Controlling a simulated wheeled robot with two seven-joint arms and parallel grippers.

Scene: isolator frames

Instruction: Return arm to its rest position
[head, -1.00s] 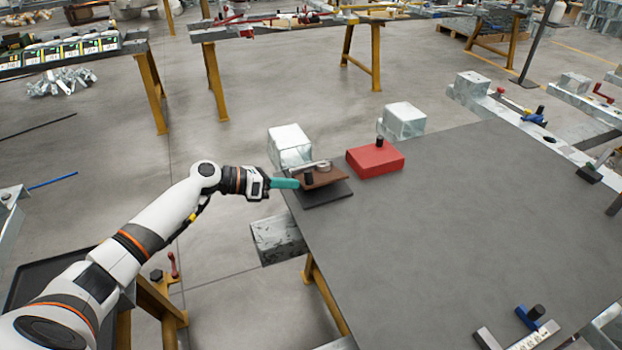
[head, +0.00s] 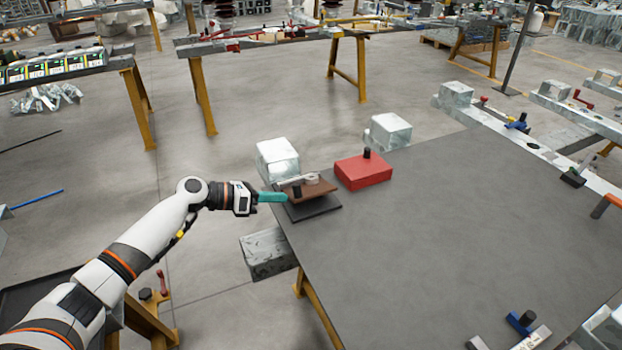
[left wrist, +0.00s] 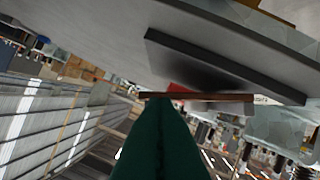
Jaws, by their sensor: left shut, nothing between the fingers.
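My left gripper (head: 272,197) reaches in from the left in the head view, its teal fingers closed together with nothing between them. The fingertips are close to a brown block (head: 312,189) above a dark flat plate (head: 314,208) at the table's left corner. I cannot tell whether they touch it. In the left wrist view the shut fingers (left wrist: 160,112) point at the brown edge (left wrist: 200,97), with the dark plate (left wrist: 220,65) alongside. A metal piece (head: 297,180) lies on the brown block. My right gripper is not in view.
A red box (head: 363,171) with a black knob stands right of the brown block. The grey table (head: 430,240) is mostly bare. A blue-handled clamp (head: 521,322) sits at the near edge.

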